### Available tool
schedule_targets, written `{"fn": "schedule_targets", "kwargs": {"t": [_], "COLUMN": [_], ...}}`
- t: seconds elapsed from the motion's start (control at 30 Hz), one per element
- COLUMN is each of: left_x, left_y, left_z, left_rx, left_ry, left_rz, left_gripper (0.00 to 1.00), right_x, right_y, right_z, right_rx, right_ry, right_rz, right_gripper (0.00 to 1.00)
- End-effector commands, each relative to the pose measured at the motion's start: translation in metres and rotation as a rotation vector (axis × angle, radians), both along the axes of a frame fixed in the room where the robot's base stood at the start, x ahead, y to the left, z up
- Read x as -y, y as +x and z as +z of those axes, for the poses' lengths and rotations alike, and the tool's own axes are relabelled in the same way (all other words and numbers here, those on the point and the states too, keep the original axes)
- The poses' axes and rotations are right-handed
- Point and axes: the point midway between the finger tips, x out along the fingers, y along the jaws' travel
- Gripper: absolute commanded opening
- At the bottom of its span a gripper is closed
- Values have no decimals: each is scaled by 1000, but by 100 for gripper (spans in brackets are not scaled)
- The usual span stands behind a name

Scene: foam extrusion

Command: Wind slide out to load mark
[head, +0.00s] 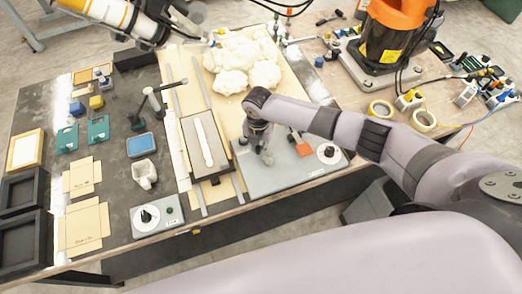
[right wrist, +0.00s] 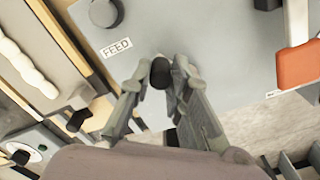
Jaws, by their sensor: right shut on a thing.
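My right gripper (head: 266,154) is over the grey control panel (head: 240,172), beside the slide bed. In the right wrist view its fingers (right wrist: 160,82) are closed around a dark round-topped handle (right wrist: 159,71) standing on the panel. The handle's lower part is hidden by the fingers. A FEED label (right wrist: 116,47) and a dark knob (right wrist: 104,12) lie just beyond it. The slide, a grey-brown plate (head: 213,168) with a white foam strip (head: 203,138) on it, lies left of the panel. I cannot make out a load mark.
A red-orange lever (head: 303,147) and a white dial (head: 328,153) are on the panel's right. Lumpy foam (head: 240,60) lies behind. A knob box (head: 158,215), a white mug (head: 145,174) and cards (head: 88,228) are at left. An orange machine (head: 390,35) stands at back right.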

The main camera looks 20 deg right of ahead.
Motion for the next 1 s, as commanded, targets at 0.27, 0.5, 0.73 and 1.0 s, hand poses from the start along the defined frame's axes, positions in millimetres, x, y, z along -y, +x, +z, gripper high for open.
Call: {"fn": "schedule_targets", "kwargs": {"t": [0.27,0.5,0.73,1.0], "left_x": [0,0,0,0], "left_y": [0,0,0,0], "left_z": [0,0,2,2], "left_rx": [0,0,0,0], "left_ry": [0,0,0,0], "left_rz": [0,0,0,0], "left_gripper": [40,40,40,40], "right_x": [0,1,2,2], "right_y": [2,1,0,0], "right_z": [1,1,0,0], "right_rx": [4,2,2,2], "right_ry": [2,0,0,0], "right_rz": [0,0,0,0], "right_gripper": [30,32,32,18]}}
